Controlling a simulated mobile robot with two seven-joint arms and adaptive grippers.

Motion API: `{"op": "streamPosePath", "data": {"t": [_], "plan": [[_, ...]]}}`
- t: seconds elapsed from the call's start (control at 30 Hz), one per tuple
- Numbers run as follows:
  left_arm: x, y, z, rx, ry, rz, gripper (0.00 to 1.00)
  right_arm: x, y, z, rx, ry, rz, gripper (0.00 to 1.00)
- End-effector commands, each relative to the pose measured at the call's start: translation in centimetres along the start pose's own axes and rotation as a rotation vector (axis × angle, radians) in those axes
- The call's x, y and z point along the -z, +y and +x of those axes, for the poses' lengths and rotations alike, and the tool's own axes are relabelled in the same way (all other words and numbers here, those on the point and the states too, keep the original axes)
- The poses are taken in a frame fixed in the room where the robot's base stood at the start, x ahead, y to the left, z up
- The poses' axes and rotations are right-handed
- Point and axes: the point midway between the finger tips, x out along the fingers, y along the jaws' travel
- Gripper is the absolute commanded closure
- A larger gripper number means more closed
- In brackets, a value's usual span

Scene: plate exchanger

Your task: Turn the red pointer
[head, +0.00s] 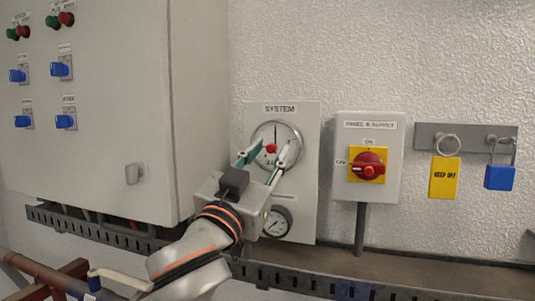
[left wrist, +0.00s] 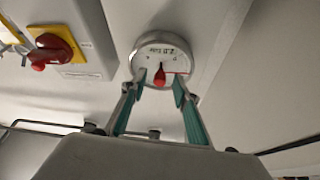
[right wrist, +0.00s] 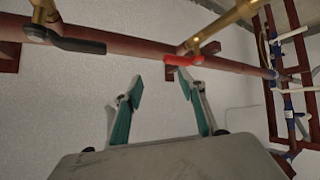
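The round gauge (head: 277,134) labelled SYSTEM sits on a pale wall panel in the head view. Its red pointer knob (head: 271,148) is at the centre of the dial; it also shows in the left wrist view (left wrist: 159,78). My left gripper (head: 266,157) is open in front of the dial, with one finger on each side of the red knob. In the left wrist view the fingertips (left wrist: 160,90) stand apart with the knob just beyond or between them; I cannot tell if they touch it. My right gripper (right wrist: 160,88) is open and empty, facing a wall with pipes.
A switch box (head: 368,150) with a red rotary switch (head: 368,166) is right of the gauge. A yellow tag (head: 444,178) and blue padlock (head: 499,177) hang further right. A grey cabinet (head: 100,120) stands left. A small gauge (head: 278,222) sits below. A red-handled valve (right wrist: 184,60) is near my right gripper.

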Motion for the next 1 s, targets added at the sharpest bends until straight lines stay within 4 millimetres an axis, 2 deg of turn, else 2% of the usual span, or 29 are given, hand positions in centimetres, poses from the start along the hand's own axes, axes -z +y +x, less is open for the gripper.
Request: {"op": "streamPosePath", "data": {"t": [0.1,0.2,0.23,0.67,1.0], "plan": [[-0.01,0.00,-0.02,0.000,0.000,0.000,0.70,0.02,-0.03,0.02,-0.001,0.000,0.003,0.60],[-0.01,0.00,-0.03,0.000,0.000,0.000,0.96,0.04,-0.06,0.02,0.000,0.001,0.003,0.60],[-0.01,0.00,-0.03,0.000,0.000,0.000,1.00,0.05,-0.06,0.02,0.000,0.001,0.003,0.60],[-0.03,-0.10,-0.03,-0.017,0.000,0.045,1.00,0.13,-0.28,-0.01,0.005,0.003,0.000,0.60],[0.07,-0.39,-0.01,-0.106,0.001,0.265,1.00,0.05,-0.05,-0.05,0.005,0.003,-0.008,0.60]]}}
